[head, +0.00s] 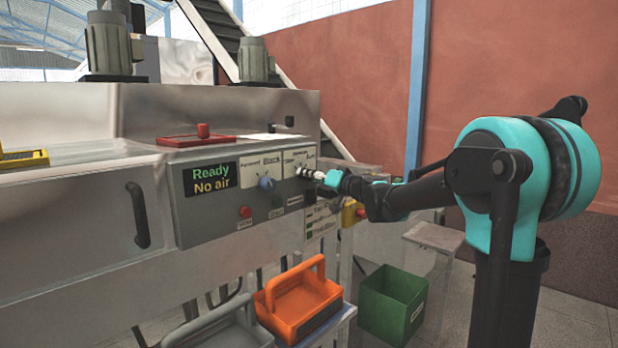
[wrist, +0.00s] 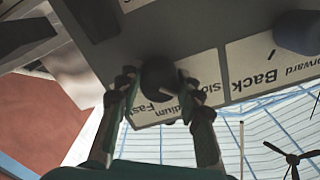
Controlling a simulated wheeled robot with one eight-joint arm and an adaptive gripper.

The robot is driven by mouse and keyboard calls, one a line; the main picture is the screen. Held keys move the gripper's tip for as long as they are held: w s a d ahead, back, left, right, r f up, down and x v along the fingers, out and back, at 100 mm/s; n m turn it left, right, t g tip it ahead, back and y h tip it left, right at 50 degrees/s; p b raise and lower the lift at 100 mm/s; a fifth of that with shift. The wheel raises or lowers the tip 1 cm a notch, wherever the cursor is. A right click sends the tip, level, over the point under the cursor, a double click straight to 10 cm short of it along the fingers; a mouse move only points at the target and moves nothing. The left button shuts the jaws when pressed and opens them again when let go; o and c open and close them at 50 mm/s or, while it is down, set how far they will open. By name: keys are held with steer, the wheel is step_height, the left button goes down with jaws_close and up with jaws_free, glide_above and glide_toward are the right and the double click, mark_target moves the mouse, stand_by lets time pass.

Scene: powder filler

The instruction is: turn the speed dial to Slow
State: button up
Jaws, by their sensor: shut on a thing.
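The speed dial (wrist: 158,76) is a dark round knob on a white label plate (wrist: 205,68) in the wrist view, which shows the panel upside down. Printed words for Slow, Medium and Fast stand around it, partly covered by my fingers. Which word the dial points at cannot be told. My gripper (wrist: 159,84) is shut on the dial, one finger on each side. In the head view my gripper (head: 311,174) reaches the panel from the right and hides most of the dial.
The grey control panel (head: 215,222) carries a display (head: 211,180) reading "Ready No air", a blue Forward/Back knob (head: 266,183) left of the dial, and a red button (head: 245,212). An orange caddy (head: 299,300) and a green bin (head: 392,304) stand below.

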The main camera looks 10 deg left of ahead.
steer(key=shift+f, duration=0.1)
steer(key=o, duration=1.1)
steer(key=shift+o, duration=0.2)
steer(key=v, duration=1.2)
steer(key=shift+s, duration=0.1)
